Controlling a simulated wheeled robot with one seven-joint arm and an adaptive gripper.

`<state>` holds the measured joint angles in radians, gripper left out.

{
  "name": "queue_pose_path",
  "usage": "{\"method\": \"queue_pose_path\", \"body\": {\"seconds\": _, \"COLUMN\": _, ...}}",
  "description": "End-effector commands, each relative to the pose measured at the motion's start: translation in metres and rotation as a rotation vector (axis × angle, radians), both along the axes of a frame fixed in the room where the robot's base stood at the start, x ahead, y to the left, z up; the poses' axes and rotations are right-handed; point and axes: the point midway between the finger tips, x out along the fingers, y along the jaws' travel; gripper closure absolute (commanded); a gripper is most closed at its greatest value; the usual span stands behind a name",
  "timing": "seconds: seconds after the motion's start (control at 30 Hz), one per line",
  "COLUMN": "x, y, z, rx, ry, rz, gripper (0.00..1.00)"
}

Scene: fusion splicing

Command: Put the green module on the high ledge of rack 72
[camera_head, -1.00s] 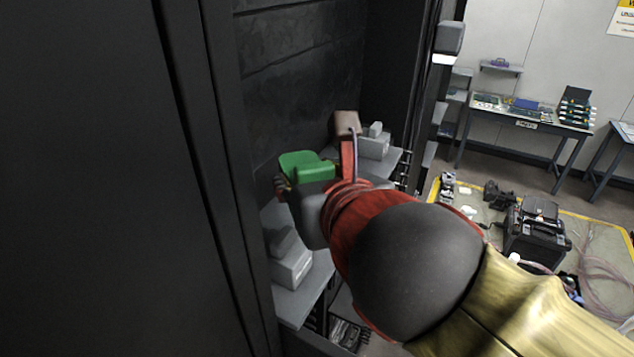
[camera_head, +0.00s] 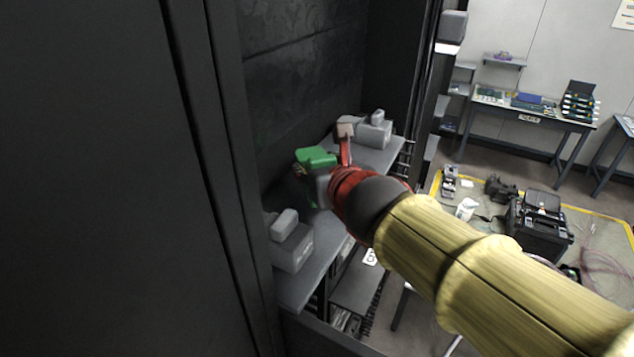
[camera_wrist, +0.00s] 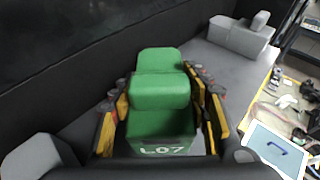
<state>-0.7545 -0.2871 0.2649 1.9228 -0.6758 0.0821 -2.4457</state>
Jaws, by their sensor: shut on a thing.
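The green module (camera_head: 316,156) is in my gripper inside the dark rack, over the grey ledge (camera_head: 335,218). In the wrist view the green module (camera_wrist: 160,100) shows a stepped top and the marking "L07" on its near face. My gripper (camera_head: 305,178) is partly hidden by my arm in the head view. In the wrist view my gripper (camera_wrist: 160,112) has its yellow-and-dark fingers closed on both sides of the module. The grey ledge (camera_wrist: 212,68) lies beneath and beyond it. I cannot tell whether the module touches the ledge.
One grey module (camera_head: 292,246) stands on the ledge's near left end, another (camera_head: 374,132) at its far right end. Bare ledge lies between them. A dark rack panel (camera_head: 90,180) fills the left. A workbench (camera_head: 530,112) and a black case (camera_head: 540,222) are beyond.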

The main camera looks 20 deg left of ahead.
Motion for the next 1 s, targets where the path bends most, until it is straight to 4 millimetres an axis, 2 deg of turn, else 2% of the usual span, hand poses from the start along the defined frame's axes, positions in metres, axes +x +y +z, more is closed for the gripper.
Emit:
{"method": "queue_pose_path", "body": {"seconds": 0.1, "x": -0.001, "y": 0.0, "z": -0.018, "rx": 0.002, "ry": -0.001, "rz": 0.001, "gripper": 0.85}}
{"method": "queue_pose_path", "body": {"seconds": 0.2, "x": -0.001, "y": 0.0, "z": -0.025, "rx": 0.002, "ry": -0.003, "rz": 0.001, "gripper": 0.85}}
{"method": "queue_pose_path", "body": {"seconds": 0.67, "x": -0.002, "y": 0.0, "z": -0.029, "rx": 0.0, "ry": -0.002, "rz": 0.002, "gripper": 0.85}}
{"method": "queue_pose_path", "body": {"seconds": 0.7, "x": -0.002, "y": 0.0, "z": -0.03, "rx": 0.0, "ry": -0.002, "rz": 0.002, "gripper": 0.53}}
{"method": "queue_pose_path", "body": {"seconds": 1.0, "x": -0.002, "y": 0.0, "z": -0.029, "rx": 0.0, "ry": -0.001, "rz": 0.001, "gripper": 0.36}}
